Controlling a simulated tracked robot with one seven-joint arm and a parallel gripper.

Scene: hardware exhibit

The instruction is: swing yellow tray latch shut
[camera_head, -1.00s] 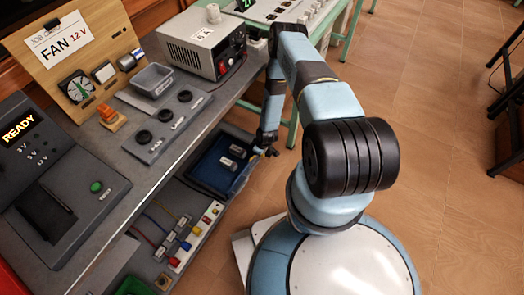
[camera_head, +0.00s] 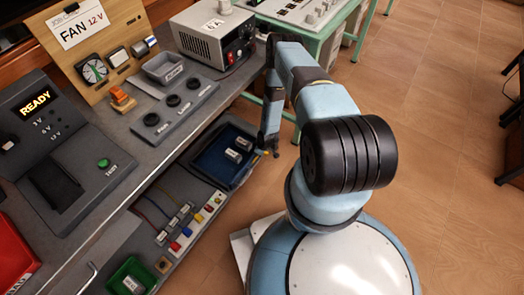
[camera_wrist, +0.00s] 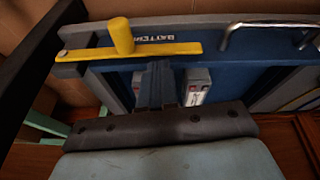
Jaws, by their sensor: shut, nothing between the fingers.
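The yellow latch (camera_wrist: 165,50) is a flat bar with an upright round knob (camera_wrist: 122,36). In the wrist view it lies sideways along the edge of the blue battery tray (camera_wrist: 230,62), with a pivot screw at its left end, and partly covers the tray's lettering. My gripper (camera_wrist: 156,68) is shut and empty, its tips close to the bar's lower edge; I cannot tell whether they touch. In the head view the tray (camera_head: 203,166) is on the lower shelf, with my gripper (camera_head: 267,150) at its right end and a small bit of yellow beside it.
Batteries (camera_wrist: 198,86) lie in the tray. A metal handle (camera_wrist: 268,24) stands out right of the latch. The bench (camera_head: 125,135) with its panels overhangs the shelf on the left. A row of coloured terminals (camera_head: 196,228) lies in front of the tray.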

